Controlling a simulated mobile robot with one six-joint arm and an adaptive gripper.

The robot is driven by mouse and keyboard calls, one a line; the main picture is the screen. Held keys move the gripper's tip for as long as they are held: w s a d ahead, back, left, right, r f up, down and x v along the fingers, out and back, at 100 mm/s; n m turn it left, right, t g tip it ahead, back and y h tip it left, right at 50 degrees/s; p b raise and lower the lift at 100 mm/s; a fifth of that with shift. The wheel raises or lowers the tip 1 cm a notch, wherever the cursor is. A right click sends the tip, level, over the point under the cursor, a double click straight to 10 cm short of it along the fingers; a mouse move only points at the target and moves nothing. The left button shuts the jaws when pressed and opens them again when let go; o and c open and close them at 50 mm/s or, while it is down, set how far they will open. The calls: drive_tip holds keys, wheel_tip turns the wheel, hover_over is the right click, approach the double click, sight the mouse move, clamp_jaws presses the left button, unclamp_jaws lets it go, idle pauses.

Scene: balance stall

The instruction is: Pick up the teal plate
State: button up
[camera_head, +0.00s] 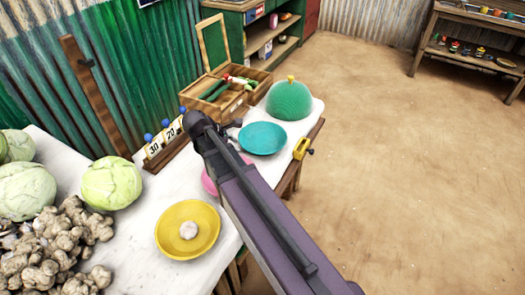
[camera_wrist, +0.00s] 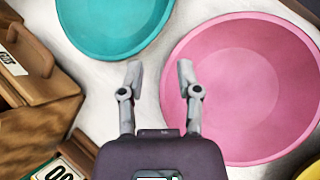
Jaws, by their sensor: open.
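The teal plate (camera_head: 262,138) is a round shallow dish on the white tabletop, just right of my arm's end in the head view. It also shows at the top left of the wrist view (camera_wrist: 112,25), cut off by the frame edge, and looks empty where visible. My gripper (camera_wrist: 160,70) is open with nothing between its fingers. Its fingertips point toward the gap between the teal plate and a pink plate (camera_wrist: 240,90). The right finger overlaps the pink plate's rim in the picture; I cannot tell the height. In the head view my arm hides most of the pink plate.
A green dome (camera_head: 289,101) stands close behind the teal plate, beside a wooden box (camera_head: 204,97). A yellow clamp-like thing (camera_head: 302,148) sits at the table's right edge. A yellow plate (camera_head: 172,241) holds a pale bulb. Numbered cards, cabbages (camera_head: 112,183) and ginger (camera_head: 55,245) are left.

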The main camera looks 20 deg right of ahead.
drive_tip(key=w+a+f+n+h+b, duration=0.1)
drive_tip(key=w+n+h+b, duration=0.1)
drive_tip(key=w+n+b, duration=0.1)
drive_tip(key=w+a+f+n+t+h+b, duration=0.1)
drive_tip(key=w+n+b, duration=0.2)
drive_tip(key=n, duration=0.1)
drive_tip(key=w+a+f+n+h+b, duration=0.1)
drive_tip(key=w+n+h+b, duration=0.1)
drive_tip(key=w+n+b, duration=0.1)
drive_tip(key=shift+w+a+f+t+h, duration=0.15)
drive_tip(key=shift+t+h, duration=0.15)
drive_tip(key=shift+t, duration=0.1)
drive_tip(key=shift+w+a+r+n+h+b, duration=0.2)
drive_tip(key=shift+w+a+n+h+b, duration=0.25)
drive_tip(key=shift+n, duration=0.55)
drive_tip(key=shift+d, duration=0.15)
drive_tip(key=b, duration=0.2)
approach(245, 130)
drive_tip(key=x, duration=0.3)
drive_tip(key=shift+s+d+f, duration=0.15)
drive_tip(key=shift+s+f, duration=0.1)
drive_tip(key=shift+f, duration=0.05)
drive_tip(key=shift+b+x, duration=0.35)
drive_tip(key=shift+x, duration=0.45)
drive_tip(key=shift+r, duration=0.1)
